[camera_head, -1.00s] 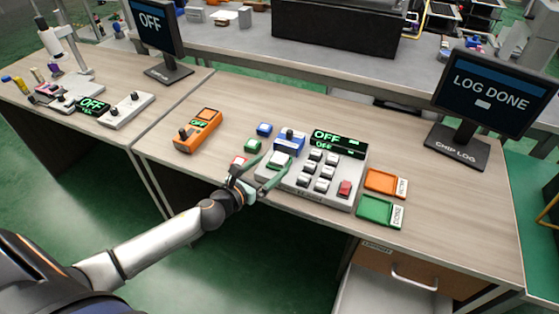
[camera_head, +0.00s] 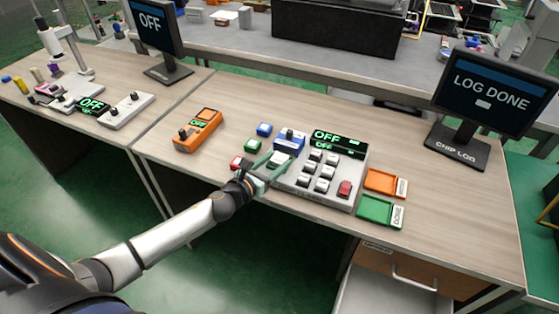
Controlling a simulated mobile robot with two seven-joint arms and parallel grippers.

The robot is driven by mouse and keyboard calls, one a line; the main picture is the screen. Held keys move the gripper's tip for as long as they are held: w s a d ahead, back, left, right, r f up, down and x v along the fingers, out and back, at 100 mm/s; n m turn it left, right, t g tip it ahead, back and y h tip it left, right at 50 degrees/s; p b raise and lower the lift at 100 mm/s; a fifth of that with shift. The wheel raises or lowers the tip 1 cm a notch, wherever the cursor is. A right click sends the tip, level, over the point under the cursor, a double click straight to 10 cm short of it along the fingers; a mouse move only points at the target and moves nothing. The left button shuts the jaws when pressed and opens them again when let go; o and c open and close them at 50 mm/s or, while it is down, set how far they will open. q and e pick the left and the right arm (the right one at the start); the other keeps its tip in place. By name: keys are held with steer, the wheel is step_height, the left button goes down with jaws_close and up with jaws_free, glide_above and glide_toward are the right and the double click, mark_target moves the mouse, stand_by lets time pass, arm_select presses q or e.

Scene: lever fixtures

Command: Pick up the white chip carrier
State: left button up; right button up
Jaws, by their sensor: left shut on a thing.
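The white chip carrier (camera_head: 280,160) sits at the left part of the grey keypad machine (camera_head: 326,195), below a blue block with a dark knob. My left gripper (camera_head: 281,159) reaches in from the lower left, its green fingers on either side of the carrier and shut on it. The fingers hide part of the carrier, and I cannot tell whether it is clear of the machine. My right gripper is not in view.
Red (camera_head: 236,162), green (camera_head: 252,146) and blue (camera_head: 264,129) carriers lie left of the machine. An orange device (camera_head: 198,130) stands farther left. Orange (camera_head: 380,182) and green (camera_head: 375,209) trays lie at right. A monitor (camera_head: 493,92) reads LOG DONE.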

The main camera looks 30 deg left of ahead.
mark_target(274, 166)
arm_select(q)
steer(key=c, duration=0.6)
steer(key=shift+r, duration=0.1)
steer(key=shift+r, duration=0.2)
step_height(274, 166, up, 3)
steer(key=shift+r+p, duration=0.2)
steer(key=shift+p, duration=0.9)
jaws_close()
steer(key=s+d+r+p, duration=0.3)
steer(key=s+d+r, duration=0.6)
steer(key=s+d, duration=0.1)
steer(key=s+a+r+n+y+p, duration=0.1)
steer(key=s+r, duration=0.3)
steer(key=r, duration=0.4)
steer(key=shift+a+r+n+y, duration=0.3)
steer(key=shift+a+r+y, duration=0.05)
steer(key=shift+a+y, duration=0.25)
